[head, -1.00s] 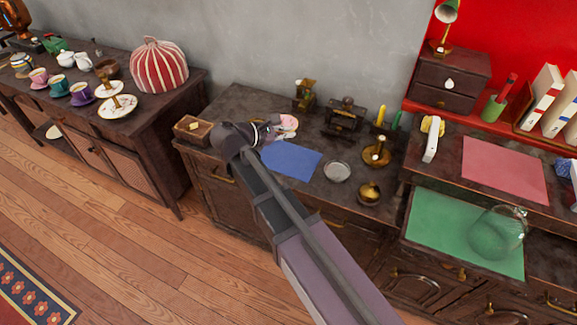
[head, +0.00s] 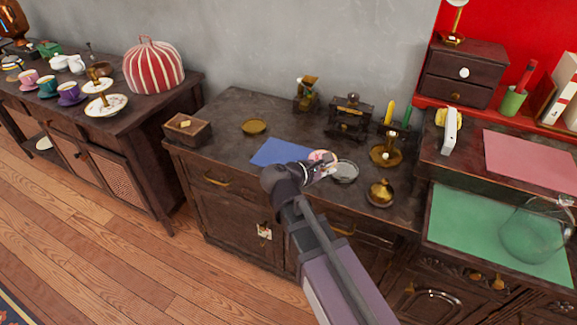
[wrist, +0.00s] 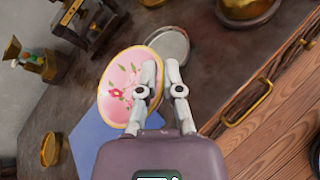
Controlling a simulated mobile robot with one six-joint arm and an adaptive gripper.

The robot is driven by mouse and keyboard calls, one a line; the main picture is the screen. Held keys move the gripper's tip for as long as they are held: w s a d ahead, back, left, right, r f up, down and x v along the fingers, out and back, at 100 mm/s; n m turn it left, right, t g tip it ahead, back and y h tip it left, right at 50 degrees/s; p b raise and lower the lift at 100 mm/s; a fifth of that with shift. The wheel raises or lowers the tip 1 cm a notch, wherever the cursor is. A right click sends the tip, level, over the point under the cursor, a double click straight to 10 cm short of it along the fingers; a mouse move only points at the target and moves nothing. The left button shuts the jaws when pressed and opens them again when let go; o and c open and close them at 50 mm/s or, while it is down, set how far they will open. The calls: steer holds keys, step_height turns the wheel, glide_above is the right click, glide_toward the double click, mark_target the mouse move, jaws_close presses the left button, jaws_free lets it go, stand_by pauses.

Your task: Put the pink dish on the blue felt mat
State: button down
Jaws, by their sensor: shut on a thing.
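The pink dish (wrist: 118,84) is round with a pale yellow rim and a flower pattern. My gripper (wrist: 147,95) is shut on its edge in the wrist view. In the head view the dish (head: 322,156) shows only in part beyond my gripper (head: 326,168), over the right end of the blue felt mat. The blue felt mat (head: 277,153) lies flat on the dark cabinet top. My arm hides part of it, and it shows below the dish in the wrist view (wrist: 92,142). The dish appears tilted and above the surface; its exact height is unclear.
A grey round dish (head: 345,172) lies close to the right of my gripper. A brass candle holder (head: 386,155), a brass pot (head: 380,193) and a dark miniature machine (head: 349,118) stand nearby. A brass dish (head: 254,127) and a wooden box (head: 187,129) stand to the left.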

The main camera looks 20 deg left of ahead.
steer(key=shift+d+f, duration=0.3)
steer(key=shift+f, duration=0.1)
steer(key=shift+w+a, duration=0.1)
steer(key=b, duration=0.2)
glide_above(296, 160)
steer(key=shift+w+a+f, duration=0.1)
steer(key=shift+f, duration=0.65)
steer(key=shift+f+b, duration=1.7)
steer(key=shift+f, duration=0.1)
steer(key=c, duration=0.8)
jaws_free()
